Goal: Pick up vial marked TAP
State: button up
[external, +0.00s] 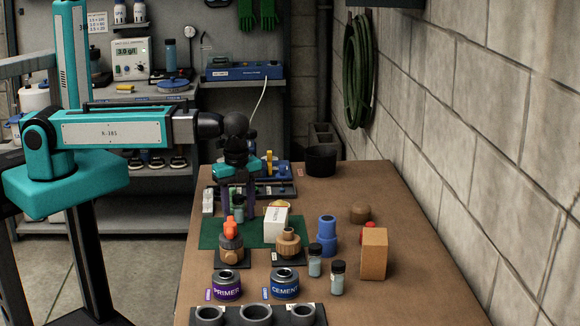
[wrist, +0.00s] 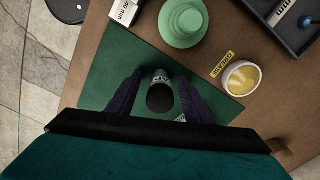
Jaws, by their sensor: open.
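A small vial with a dark cap and a pale label (wrist: 160,76) stands on the green mat in the wrist view. Its lettering is too small to read, so I cannot tell if it is TAP. My gripper (wrist: 158,98) is open, with one dark finger on each side of this vial. In the external view my gripper (external: 238,203) points down at the mat, and the vial (external: 238,213) shows between its fingers. Two similar dark-capped vials (external: 315,262) (external: 338,279) stand apart at the right; their labels are also unreadable.
Close by are an orange-topped valve (external: 231,240), a white box (external: 276,222), a brass fitting (external: 288,242) and a blue fitting (external: 327,236). PRIMER (external: 227,286) and CEMENT (external: 285,283) cans stand in front. A wooden block (external: 373,254) is at right.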

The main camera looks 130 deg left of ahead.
dwell(0.3)
jog(key=c, duration=1.1)
jog(key=shift+r, duration=0.15)
jog(key=shift+r+b, duration=1.15)
jog(key=shift+r, duration=3.75)
